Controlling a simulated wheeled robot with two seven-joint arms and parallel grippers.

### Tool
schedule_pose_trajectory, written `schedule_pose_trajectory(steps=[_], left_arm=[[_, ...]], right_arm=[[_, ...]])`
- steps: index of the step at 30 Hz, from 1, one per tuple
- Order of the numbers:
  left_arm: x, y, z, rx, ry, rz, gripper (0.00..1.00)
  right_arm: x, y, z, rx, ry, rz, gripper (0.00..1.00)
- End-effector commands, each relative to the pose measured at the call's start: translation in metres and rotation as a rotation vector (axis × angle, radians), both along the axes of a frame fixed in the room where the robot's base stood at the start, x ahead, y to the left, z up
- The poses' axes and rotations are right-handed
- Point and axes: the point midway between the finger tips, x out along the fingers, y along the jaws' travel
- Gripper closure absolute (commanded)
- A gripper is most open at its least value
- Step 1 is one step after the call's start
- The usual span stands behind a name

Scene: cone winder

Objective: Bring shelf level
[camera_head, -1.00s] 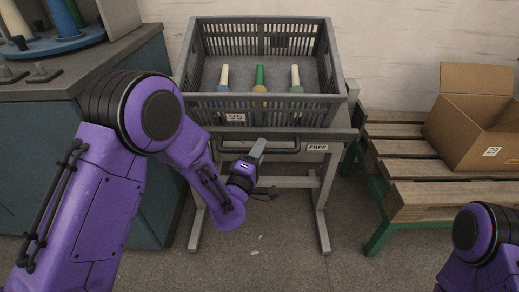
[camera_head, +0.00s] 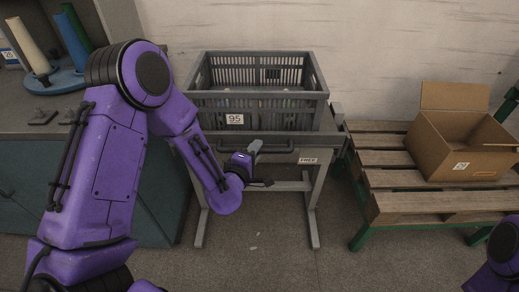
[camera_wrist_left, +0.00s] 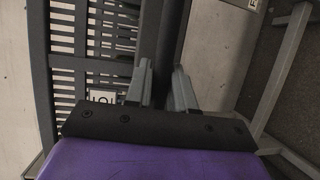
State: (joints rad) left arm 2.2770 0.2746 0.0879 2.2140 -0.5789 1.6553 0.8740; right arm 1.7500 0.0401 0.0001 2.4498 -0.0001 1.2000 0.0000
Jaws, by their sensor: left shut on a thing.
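The shelf is the top of a grey metal stand (camera_head: 312,205) with a front handle bar (camera_head: 285,148) and a "FREE" label (camera_head: 308,160). A grey slatted crate (camera_head: 300,108) tagged "95" sits on it and looks about level; its inside is mostly hidden by its front wall. My left gripper (camera_head: 256,147) is at the handle, in front of and below the crate. In the left wrist view, its fingers (camera_wrist_left: 162,88) close on either side of the dark bar (camera_wrist_left: 170,40). My right gripper is out of view.
A cabinet (camera_head: 150,185) with a blue disc (camera_head: 55,80) and several coloured cones stands at the left. A wooden pallet on a green frame (camera_head: 390,175) with an open carton (camera_head: 455,140) stands at the right.

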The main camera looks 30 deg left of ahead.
Motion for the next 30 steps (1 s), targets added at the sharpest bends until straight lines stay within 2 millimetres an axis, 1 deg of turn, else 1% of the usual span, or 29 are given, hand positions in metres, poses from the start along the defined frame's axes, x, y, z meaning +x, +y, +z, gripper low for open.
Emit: schedule_pose_trajectory(steps=[1,4,5,6,7,14,17,20,27,28,30], left_arm=[[0.004,0.002,0.006,0.000,-0.018,0.008,1.00],[0.004,0.002,0.006,0.000,-0.020,0.008,1.00],[0.005,0.002,0.007,0.000,-0.021,0.009,0.73],[0.005,0.002,0.007,0.000,-0.021,0.008,0.60],[0.005,0.002,0.006,0.000,-0.020,0.008,0.56],[0.004,0.000,0.004,0.000,-0.014,0.004,0.56],[-0.002,-0.001,0.004,0.000,-0.011,0.002,0.56],[-0.018,-0.002,0.005,0.000,-0.011,0.002,0.56],[-0.079,-0.004,0.010,0.001,-0.012,0.002,0.56],[-0.083,-0.004,0.018,0.004,-0.010,0.002,0.56],[-0.091,-0.005,0.019,0.004,-0.011,0.003,0.56]], right_arm=[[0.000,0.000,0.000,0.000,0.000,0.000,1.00],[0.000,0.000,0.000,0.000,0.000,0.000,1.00],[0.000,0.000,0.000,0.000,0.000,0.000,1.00],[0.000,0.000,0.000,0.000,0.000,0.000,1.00],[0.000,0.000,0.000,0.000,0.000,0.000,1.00],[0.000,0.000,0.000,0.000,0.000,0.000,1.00],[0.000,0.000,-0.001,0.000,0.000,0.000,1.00],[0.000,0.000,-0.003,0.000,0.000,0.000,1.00],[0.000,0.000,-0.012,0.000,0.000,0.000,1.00],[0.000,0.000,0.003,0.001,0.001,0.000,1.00],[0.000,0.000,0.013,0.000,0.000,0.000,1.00]])
